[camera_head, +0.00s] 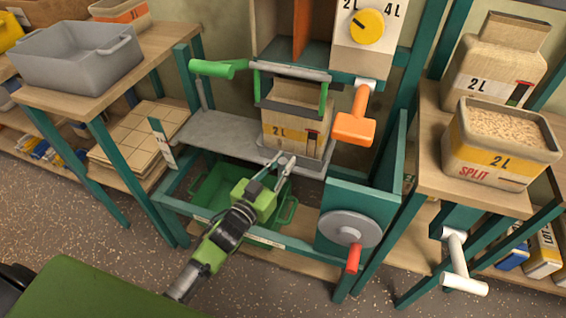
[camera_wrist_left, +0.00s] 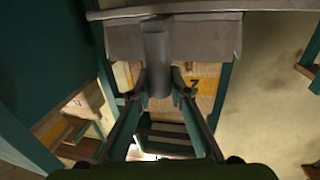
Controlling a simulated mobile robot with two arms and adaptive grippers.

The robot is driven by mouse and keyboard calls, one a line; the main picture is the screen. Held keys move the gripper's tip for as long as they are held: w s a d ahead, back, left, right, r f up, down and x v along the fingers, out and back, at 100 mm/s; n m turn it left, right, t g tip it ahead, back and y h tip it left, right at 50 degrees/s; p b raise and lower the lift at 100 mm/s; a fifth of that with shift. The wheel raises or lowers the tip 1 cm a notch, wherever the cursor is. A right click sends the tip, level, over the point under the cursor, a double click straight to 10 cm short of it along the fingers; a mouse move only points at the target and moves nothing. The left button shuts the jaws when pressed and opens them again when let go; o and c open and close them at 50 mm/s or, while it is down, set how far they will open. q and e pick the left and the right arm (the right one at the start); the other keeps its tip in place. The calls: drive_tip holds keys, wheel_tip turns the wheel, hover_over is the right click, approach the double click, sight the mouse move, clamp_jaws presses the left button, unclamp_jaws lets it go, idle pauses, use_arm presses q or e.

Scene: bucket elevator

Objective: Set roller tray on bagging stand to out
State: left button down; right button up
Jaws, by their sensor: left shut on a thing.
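The bagging stand (camera_head: 358,203) is a teal frame in the middle of the head view. A grey metal tray (camera_head: 316,171) sits in it under a tan 2L bag (camera_head: 283,138), next to a flat grey plate (camera_head: 215,136) on the left. My left gripper (camera_head: 284,164) reaches up to the tray's front edge and is shut on its grey handle (camera_wrist_left: 157,62). In the left wrist view the fingers (camera_wrist_left: 160,88) lie on either side of this handle, below the tray's grey underside (camera_wrist_left: 210,38). My right gripper is not in view.
A green crate (camera_head: 215,190) sits low in the stand behind my left arm. An orange lever (camera_head: 355,125) and a green lever (camera_head: 218,69) stick out above. A disc with a red handle (camera_head: 353,258) is at the lower right. Side tables flank the stand.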

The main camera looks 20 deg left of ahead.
use_arm(q)
drive_tip(key=shift+a, duration=0.35)
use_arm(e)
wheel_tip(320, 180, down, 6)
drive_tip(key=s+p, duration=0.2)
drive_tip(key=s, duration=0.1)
use_arm(q)
drive_tip(key=w+a+b, duration=0.1)
drive_tip(key=a+b, duration=0.2)
drive_tip(key=a, duration=2.6)
drive_tip(key=shift+a, duration=0.35)
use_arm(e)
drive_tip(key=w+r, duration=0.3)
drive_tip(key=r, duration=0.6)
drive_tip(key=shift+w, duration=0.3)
use_arm(q)
drive_tip(key=c, duration=1.8)
unclamp_jaws()
drive_tip(key=shift+a, duration=0.1)
drive_tip(key=shift+c, duration=0.2)
